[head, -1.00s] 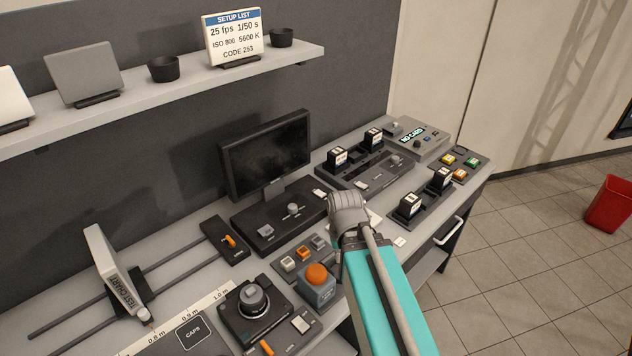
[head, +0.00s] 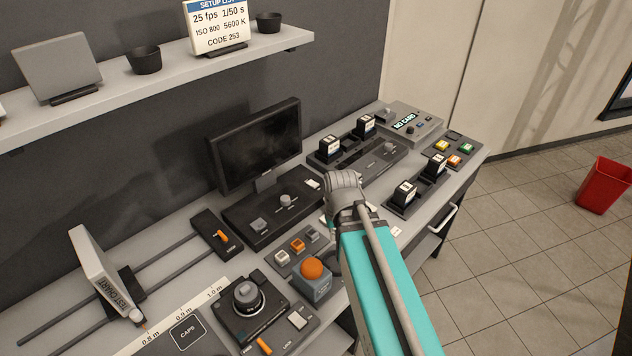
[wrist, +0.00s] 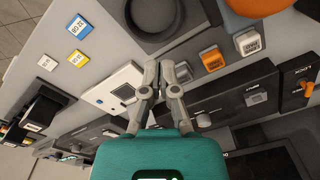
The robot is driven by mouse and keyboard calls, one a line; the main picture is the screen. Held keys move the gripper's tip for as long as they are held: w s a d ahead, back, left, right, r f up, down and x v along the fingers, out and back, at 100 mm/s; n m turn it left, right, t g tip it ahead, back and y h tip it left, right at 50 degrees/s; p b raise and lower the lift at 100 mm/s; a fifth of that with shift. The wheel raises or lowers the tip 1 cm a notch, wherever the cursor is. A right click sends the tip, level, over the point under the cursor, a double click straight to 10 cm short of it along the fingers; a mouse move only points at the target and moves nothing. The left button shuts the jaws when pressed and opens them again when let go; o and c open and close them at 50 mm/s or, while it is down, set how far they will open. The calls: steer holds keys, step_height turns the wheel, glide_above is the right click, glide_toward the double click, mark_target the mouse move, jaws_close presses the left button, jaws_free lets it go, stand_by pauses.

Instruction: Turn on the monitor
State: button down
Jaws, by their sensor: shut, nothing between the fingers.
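The monitor (head: 257,148) stands on the bench with a dark screen. Its black base (head: 262,217) carries a grey knob (head: 286,201), a grey button (head: 258,226) and a white switch (head: 313,184) at the right end. My gripper (wrist: 160,70) is shut and empty, pointing down over the bench just right of the base. In the head view my wrist hides the fingertips. I cannot tell whether anything is touched.
An orange dome button (head: 313,269) on a grey box and a small button panel (head: 297,250) are near my arm. Battery chargers (head: 370,160) and a recorder reading NO CARD (head: 407,121) stand further right. A shelf (head: 180,84) overhangs the back.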

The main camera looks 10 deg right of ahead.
steer(key=w+d+r+n+t+y, duration=0.2)
steer(key=w+n+t, duration=0.1)
steer(key=w, duration=0.9)
steer(key=w+d+r+n+t+y+p, duration=0.1)
steer(key=w+d+r+n+t+y, duration=0.1)
steer(key=w, duration=1)
steer(key=shift+w+d+r+n+t+p, duration=0.2)
steer(key=shift+r+n+t+p, duration=0.1)
steer(key=shift+r+n+t, duration=0.4)
steer(key=shift+a, duration=0.1)
steer(key=b, duration=0.8)
glide_above(314, 184)
steer(key=s, duration=0.1)
steer(key=f, duration=0.5)
steer(key=d+f, duration=0.1)
steer(key=f, duration=0.2)
steer(key=shift+s+f+b, duration=0.2)
steer(key=shift+f+b, duration=1.6)
steer(key=shift+b, duration=0.1)
